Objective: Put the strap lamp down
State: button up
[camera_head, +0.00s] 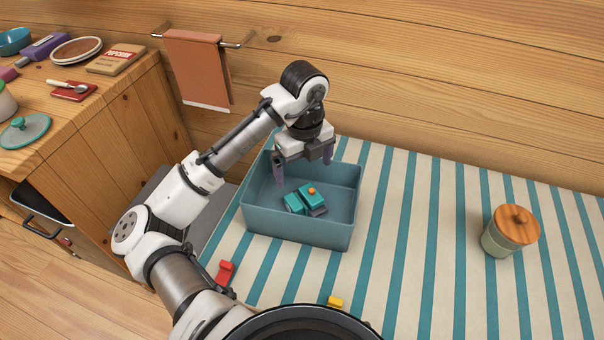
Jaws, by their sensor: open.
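A teal item with an orange button and a dark grey part, which looks like the strap lamp (307,198), lies inside the blue-grey open bin (295,226). My gripper (305,170) is above the bin, pointing down, with its two purple-grey fingers spread wide. Nothing is held between the fingers. The fingertips are above the teal item and appear apart from it.
The bin stands on a teal-and-cream striped cloth (400,240). A jar with a wooden lid (512,228) stands at the right. A red piece (226,272) and a yellow block (335,302) lie near the front. A wooden counter (130,100) is at the left.

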jog(key=shift+r, duration=0.25)
